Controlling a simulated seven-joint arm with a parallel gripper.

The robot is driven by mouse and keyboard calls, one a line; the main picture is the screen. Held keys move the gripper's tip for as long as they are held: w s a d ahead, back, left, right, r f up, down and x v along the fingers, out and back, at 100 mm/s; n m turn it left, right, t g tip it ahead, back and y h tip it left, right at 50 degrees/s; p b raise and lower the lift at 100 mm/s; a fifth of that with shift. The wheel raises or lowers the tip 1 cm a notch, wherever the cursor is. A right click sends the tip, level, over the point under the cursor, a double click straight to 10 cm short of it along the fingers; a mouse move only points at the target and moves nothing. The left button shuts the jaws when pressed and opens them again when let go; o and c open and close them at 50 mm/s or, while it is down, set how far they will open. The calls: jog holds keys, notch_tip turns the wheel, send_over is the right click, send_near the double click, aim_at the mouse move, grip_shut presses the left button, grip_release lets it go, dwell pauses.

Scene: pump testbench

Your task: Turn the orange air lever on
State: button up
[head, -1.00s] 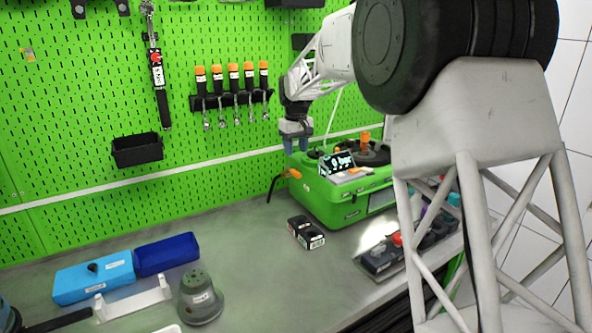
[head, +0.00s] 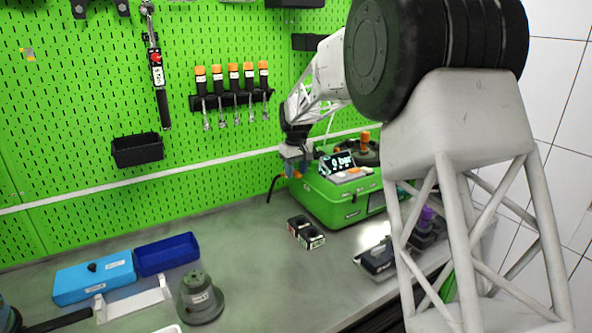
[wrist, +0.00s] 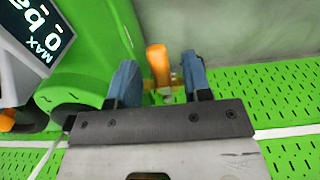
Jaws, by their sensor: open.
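The orange air lever (wrist: 158,62) sits at the side of the green pump testbench case (head: 345,202). In the wrist view it shows between the two blue fingers of my gripper (wrist: 160,80), with a gap on each side. In the head view my gripper (head: 296,168) is low at the case's left end, and a bit of orange shows at its fingers. My gripper is open and not closed on the lever. The case's display (head: 340,164) reads 0 bar. The lever's base is partly hidden by the gripper.
A green pegboard (head: 100,200) stands close behind the gripper. A black hose (head: 273,187) hangs at the case's left end. Small black boxes (head: 306,231) lie on the grey bench in front.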

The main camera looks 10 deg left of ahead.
jog(key=shift+c, duration=0.4)
grip_shut()
jog(key=shift+s+a+m, duration=0.1)
jog(key=shift+a+m, duration=0.05)
jog(key=shift+m, duration=0.15)
jog(key=a+m, duration=0.2)
jog(key=m, duration=0.3)
jog(key=a+m, duration=0.3)
jog(key=m, duration=0.3)
jog(key=a+m, duration=0.2)
jog(key=m, duration=0.4)
jog(key=shift+a, duration=0.25)
jog(key=shift+r+m, duration=0.1)
jog(key=shift+m, duration=0.2)
jog(key=shift+o, duration=0.4)
grip_release()
